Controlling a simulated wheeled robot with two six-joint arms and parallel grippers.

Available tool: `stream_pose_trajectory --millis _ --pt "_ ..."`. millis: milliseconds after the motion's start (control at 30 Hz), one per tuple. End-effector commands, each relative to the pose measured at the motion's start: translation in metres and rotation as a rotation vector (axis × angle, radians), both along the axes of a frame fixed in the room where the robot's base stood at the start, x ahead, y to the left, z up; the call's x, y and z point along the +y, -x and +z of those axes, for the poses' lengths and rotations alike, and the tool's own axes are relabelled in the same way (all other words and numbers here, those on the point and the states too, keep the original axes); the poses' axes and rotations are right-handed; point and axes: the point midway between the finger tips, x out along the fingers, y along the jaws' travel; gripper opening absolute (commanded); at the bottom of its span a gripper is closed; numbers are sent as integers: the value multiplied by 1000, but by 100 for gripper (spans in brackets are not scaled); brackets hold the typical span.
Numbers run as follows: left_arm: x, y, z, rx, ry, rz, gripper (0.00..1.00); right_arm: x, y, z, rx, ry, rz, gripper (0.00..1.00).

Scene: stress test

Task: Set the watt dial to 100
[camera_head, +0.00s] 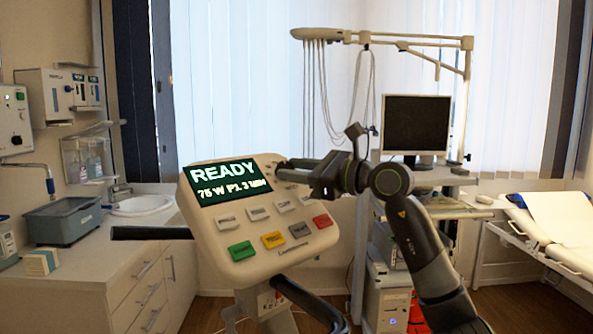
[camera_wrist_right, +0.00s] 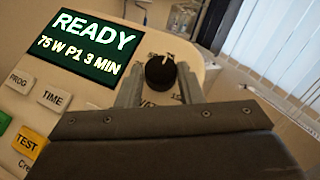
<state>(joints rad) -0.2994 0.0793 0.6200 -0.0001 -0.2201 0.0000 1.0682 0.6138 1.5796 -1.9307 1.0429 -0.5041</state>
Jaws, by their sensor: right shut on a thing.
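The ergometer console (camera_head: 230,240) stands in the middle of the head view, tilted toward me. Its screen (camera_head: 230,182) reads READY, 75 W, P1, 3 MIN, and the same text shows on the screen in the right wrist view (camera_wrist_right: 85,50). The watt dial (camera_wrist_right: 160,72) is a small black knob with a pale pointer mark, right of the screen. My right gripper (camera_wrist_right: 158,85) is shut on the dial, one finger on each side of it. In the head view, my right gripper (camera_head: 285,170) reaches the console's upper right edge and hides the dial. My left gripper is not in view.
The console has several keys, including a green one (camera_head: 242,250) and a red one (camera_head: 322,221). A dark handlebar (camera_head: 310,295) curves below it. A counter with a sink (camera_head: 142,205) is at left; a monitor cart (camera_head: 416,125) and a bed (camera_head: 560,230) are at right.

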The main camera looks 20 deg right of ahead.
Motion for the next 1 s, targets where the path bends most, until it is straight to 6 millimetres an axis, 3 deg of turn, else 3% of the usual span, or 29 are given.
stream_pose_trajectory --millis 1000 --pt "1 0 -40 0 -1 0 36 12 6 -1 156 -353 -494 10"
